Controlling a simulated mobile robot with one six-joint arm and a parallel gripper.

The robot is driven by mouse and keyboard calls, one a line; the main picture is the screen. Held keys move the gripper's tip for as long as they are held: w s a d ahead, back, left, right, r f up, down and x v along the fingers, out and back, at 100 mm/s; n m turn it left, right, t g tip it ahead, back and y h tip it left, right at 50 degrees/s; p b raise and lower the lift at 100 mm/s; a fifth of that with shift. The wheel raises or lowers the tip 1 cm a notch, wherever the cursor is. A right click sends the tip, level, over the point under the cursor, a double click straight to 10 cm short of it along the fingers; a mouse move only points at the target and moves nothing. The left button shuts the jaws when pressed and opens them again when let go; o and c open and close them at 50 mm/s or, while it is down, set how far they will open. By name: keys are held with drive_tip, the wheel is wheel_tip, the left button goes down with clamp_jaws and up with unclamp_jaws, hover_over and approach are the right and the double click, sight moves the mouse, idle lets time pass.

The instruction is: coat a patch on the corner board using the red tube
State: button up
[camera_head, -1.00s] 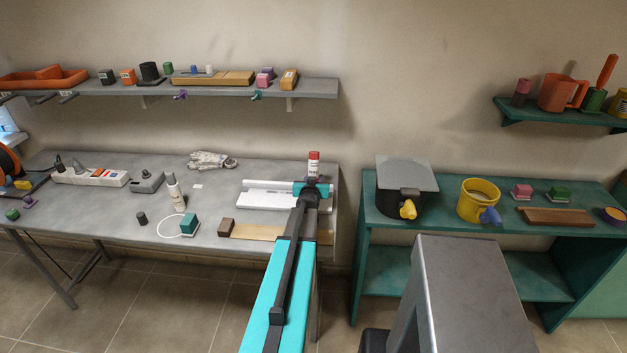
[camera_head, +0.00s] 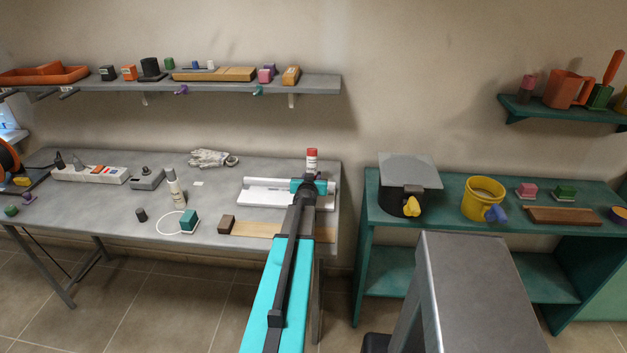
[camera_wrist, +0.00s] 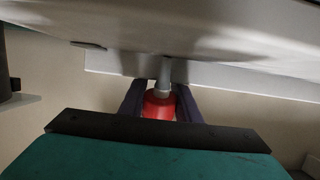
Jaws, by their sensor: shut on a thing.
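In the wrist view the red tube (camera_wrist: 158,107) sits between the two dark fingers of my gripper (camera_wrist: 160,98), which is shut on it. Its grey nozzle points away from the wrist to a pale surface (camera_wrist: 230,30); I cannot tell whether it touches. In the head view my gripper (camera_head: 316,180) is at the right end of the grey table. A red-capped white cylinder (camera_head: 312,160) shows just above it. A white board with a raised back (camera_head: 270,198), likely the corner board, lies left of the gripper; my arm hides its right part.
A wooden plank (camera_head: 255,229) and brown block (camera_head: 227,224) lie in front of the board on the grey table (camera_head: 110,215). A white bottle (camera_head: 175,190) and glove (camera_head: 213,158) are farther left. A shelf (camera_head: 210,87) hangs above. A green bench (camera_head: 367,245) stands right.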

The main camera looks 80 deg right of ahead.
drive_tip(key=shift+w+f+b, duration=0.25)
drive_tip(key=shift+w+b, duration=0.8)
drive_tip(key=shift+b, duration=1.2)
drive_tip(key=shift+w+a+r+b, duration=0.1)
drive_tip(key=shift+w+b, duration=0.25)
drive_tip(key=shift+b, duration=0.25)
drive_tip(key=shift+w+r, duration=0.1)
drive_tip(key=shift+r, duration=0.05)
drive_tip(key=shift+w+b, duration=0.3)
drive_tip(key=shift+b, duration=0.45)
drive_tip(key=shift+w+b, duration=0.25)
drive_tip(key=shift+b, duration=0.2)
drive_tip(key=shift+w, duration=0.1)
drive_tip(key=shift+r, duration=0.1)
drive_tip(key=shift+w+f+b, duration=0.2)
drive_tip(key=shift+w+b, duration=0.4)
drive_tip(key=shift+b, duration=0.75)
drive_tip(key=shift+w+r, duration=0.1)
drive_tip(key=shift+w, duration=0.1)
